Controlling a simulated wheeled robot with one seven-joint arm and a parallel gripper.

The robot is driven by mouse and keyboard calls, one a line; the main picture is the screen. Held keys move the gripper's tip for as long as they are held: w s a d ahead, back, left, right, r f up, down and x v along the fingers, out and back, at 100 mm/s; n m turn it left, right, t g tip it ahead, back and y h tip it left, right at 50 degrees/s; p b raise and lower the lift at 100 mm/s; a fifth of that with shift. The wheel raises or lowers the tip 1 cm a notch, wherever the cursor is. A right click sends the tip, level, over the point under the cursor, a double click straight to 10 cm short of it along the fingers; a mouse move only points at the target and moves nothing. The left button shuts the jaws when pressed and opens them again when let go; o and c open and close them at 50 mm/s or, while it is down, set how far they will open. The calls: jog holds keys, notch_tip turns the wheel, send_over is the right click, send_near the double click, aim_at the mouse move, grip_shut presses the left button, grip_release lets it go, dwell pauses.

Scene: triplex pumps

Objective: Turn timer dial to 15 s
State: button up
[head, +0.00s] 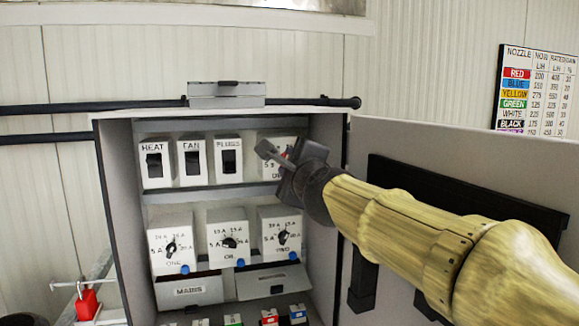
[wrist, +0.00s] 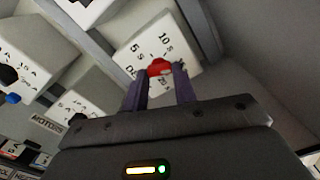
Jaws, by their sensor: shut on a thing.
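The timer dial is a white box (head: 268,138) at the right end of the cabinet's top row, marked in seconds. In the wrist view its face (wrist: 140,58) reads 5 S and 10 S, with more marks partly hidden below. Its red knob (wrist: 158,67) sits between the two fingers of my gripper (wrist: 159,76). My gripper (head: 276,156) is shut on the knob and covers much of the box in the head view. The knob's pointer is hidden, so I cannot tell the setting.
HEAT (head: 154,163), FAN (head: 191,162) and PLUGS (head: 228,160) switches stand left of the dial. Three ampere dials, one labelled ONE (head: 171,244), sit below. The cabinet's right wall (head: 326,215) is close to my gripper. A red padlock (head: 87,303) hangs at lower left.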

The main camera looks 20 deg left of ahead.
jog(key=shift+f+m, duration=0.2)
jog(key=shift+m, duration=0.4)
jog(key=o, duration=1)
jog(key=shift+r, duration=0.1)
